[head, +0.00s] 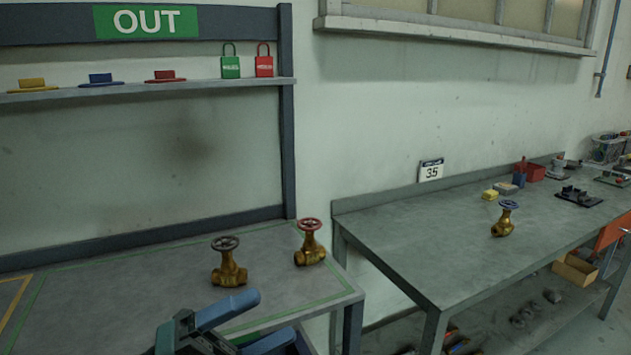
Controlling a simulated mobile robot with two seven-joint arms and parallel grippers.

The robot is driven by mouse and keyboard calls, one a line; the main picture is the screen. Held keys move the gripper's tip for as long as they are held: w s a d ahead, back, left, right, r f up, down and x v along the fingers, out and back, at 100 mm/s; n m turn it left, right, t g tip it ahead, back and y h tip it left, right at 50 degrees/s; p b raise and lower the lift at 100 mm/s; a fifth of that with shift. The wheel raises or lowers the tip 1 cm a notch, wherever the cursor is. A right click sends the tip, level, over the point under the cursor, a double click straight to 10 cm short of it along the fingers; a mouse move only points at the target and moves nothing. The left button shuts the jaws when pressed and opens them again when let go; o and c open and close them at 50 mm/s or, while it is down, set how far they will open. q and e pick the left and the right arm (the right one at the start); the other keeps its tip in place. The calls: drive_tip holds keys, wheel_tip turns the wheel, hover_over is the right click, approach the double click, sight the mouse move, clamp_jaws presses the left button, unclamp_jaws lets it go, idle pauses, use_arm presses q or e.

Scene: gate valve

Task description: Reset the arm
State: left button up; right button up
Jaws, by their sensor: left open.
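My left gripper (228,330) shows at the bottom of the head view, with its blue-grey fingers apart and nothing visible between them. It is in front of the near edge of the left table. Behind it on that table stand a brass gate valve with a dark handwheel (228,265) and a brass gate valve with a red handwheel (310,244). Both are upright and apart from the gripper. A third brass valve with a blue handwheel (504,219) stands on the right bench. My right gripper is not in view.
The left table (130,285) carries green and yellow outlines. A shelf (130,92) under a green OUT sign (146,22) holds coloured flanged pieces and two padlocks. The right bench (425,230) has several small items at its far end. A gap separates the tables.

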use_arm(q)
drive_tip(key=w+a+f+n+t+y, duration=0.1)
drive_tip(key=a+f+n+t+y, duration=0.2)
drive_tip(key=f+n+t+y, duration=0.65)
drive_tip(key=w+a+f+n+t+y, duration=0.1)
drive_tip(key=a+f+n+t+y, duration=0.35)
drive_tip(key=n, duration=0.95)
drive_tip(key=s+f+n+g+y, duration=0.2)
drive_tip(key=s+f+n+g, duration=0.2)
drive_tip(key=f, duration=0.5)
drive_tip(key=s+f+n+g+y+p, duration=0.1)
drive_tip(key=s+f+n+g+y, duration=0.2)
drive_tip(key=s+f+n+g, duration=0.2)
wheel_tip(320, 180, down, 5)
drive_tip(key=s, duration=0.3)
drive_tip(key=shift+d+r, duration=0.15)
